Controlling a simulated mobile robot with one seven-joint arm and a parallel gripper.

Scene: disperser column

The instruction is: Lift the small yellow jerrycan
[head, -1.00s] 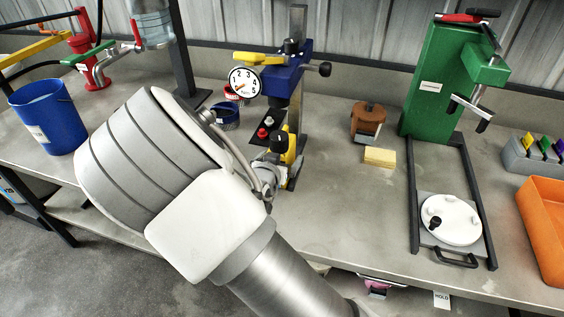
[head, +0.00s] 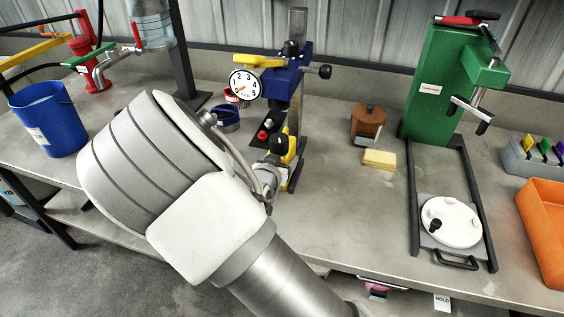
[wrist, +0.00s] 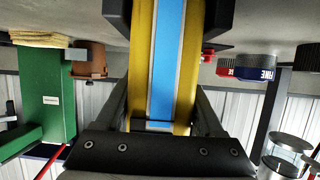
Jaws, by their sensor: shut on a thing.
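The small yellow jerrycan (wrist: 182,70), with a blue and white band down its side, fills the middle of the upside-down wrist view. My gripper (wrist: 168,22) is shut on it, with a dark finger on each side. The jerrycan runs out of the frame, so I cannot tell whether it touches the bench. In the head view my own arm covers most of the gripper. A yellow part with black on it (head: 289,156) shows just past my wrist, at the foot of the disperser column, and seems to be the jerrycan.
The blue disperser column (head: 283,80) with a dial (head: 245,84) stands close behind the gripper. Round tins (head: 226,118) are left of it. A brown object (head: 368,122), a yellow sponge (head: 379,159) and a green press (head: 437,90) stand right. Bare bench (head: 345,215) lies between.

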